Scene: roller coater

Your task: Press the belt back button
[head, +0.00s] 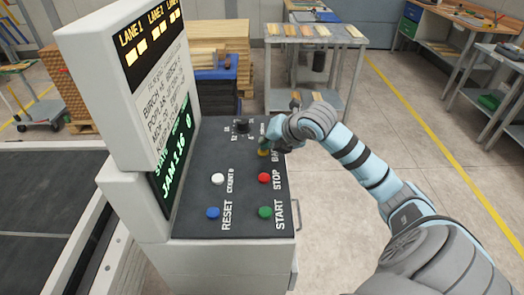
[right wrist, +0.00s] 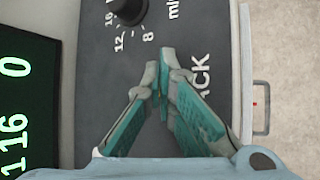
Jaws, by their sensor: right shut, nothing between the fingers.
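The belt back button (head: 263,153) is a yellowish button on the dark control panel (head: 205,190), beside a partly covered label starting "BA". My right gripper (head: 265,142) is shut and empty, its fingers pointing down at this button. In the right wrist view the closed fingertips (right wrist: 161,68) sit over the panel beside the letters "ACK" (right wrist: 201,77). The button is hidden behind the fingers there, so I cannot tell whether they touch it or whether it is pressed in. My left gripper is not in view.
Near the button are a red STOP button (head: 264,178), a green START button (head: 265,212), a blue RESET button (head: 213,213), a white button (head: 217,179) and a black knob (head: 241,126). A tall display (head: 130,80) stands left of the panel.

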